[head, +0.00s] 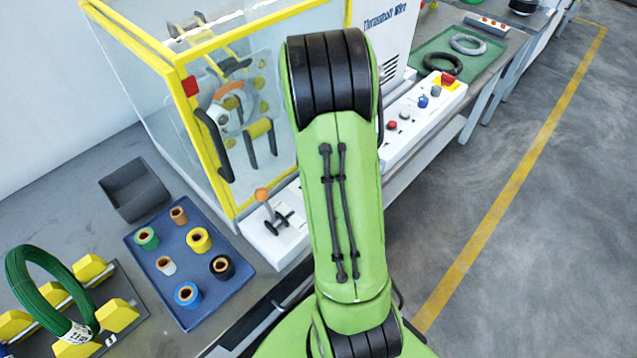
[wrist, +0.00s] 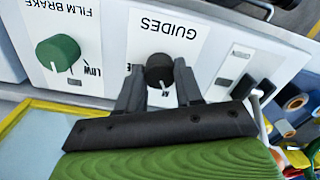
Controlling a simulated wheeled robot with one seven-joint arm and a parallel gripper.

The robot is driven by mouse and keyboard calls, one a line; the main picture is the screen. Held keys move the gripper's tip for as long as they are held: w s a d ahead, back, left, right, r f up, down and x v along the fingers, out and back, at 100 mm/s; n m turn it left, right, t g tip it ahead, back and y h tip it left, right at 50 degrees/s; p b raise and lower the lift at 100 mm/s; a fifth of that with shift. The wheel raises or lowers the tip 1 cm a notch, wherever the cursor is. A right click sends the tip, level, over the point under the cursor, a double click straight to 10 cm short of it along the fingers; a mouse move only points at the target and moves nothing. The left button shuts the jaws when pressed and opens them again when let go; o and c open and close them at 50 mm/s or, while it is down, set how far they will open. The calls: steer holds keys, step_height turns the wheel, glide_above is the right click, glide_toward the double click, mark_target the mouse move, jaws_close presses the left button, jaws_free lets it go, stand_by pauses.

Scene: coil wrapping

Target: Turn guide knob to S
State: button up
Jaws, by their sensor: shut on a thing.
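In the wrist view the black guide knob (wrist: 159,69) sits on a white panel under the upside-down word GUIDES. My gripper (wrist: 159,82) has one finger on each side of the knob and is shut on it. A pale pointer line on the knob faces the bottom of the picture, toward a partly visible letter that looks like M. Another partly covered mark shows beside the left finger. I cannot make out an S; the fingers cover part of the scale. In the head view my green arm hides the gripper and the guide knob.
A green film brake knob (wrist: 58,53) is left of the guide knob; a black switch (wrist: 241,87) is at its right. In the head view, a yellow-framed enclosure (head: 232,100) stands behind my arm, a blue tray (head: 188,262) of rolls at left. The floor (head: 530,230) at right is clear.

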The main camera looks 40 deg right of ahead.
steer(key=n, duration=0.4)
steer(key=shift+n, duration=2.2)
steer(key=o, duration=1)
steer(key=shift+o, duration=0.2)
step_height(320, 180, up, 16)
steer(key=p, duration=0.4)
steer(key=shift+f, duration=0.1)
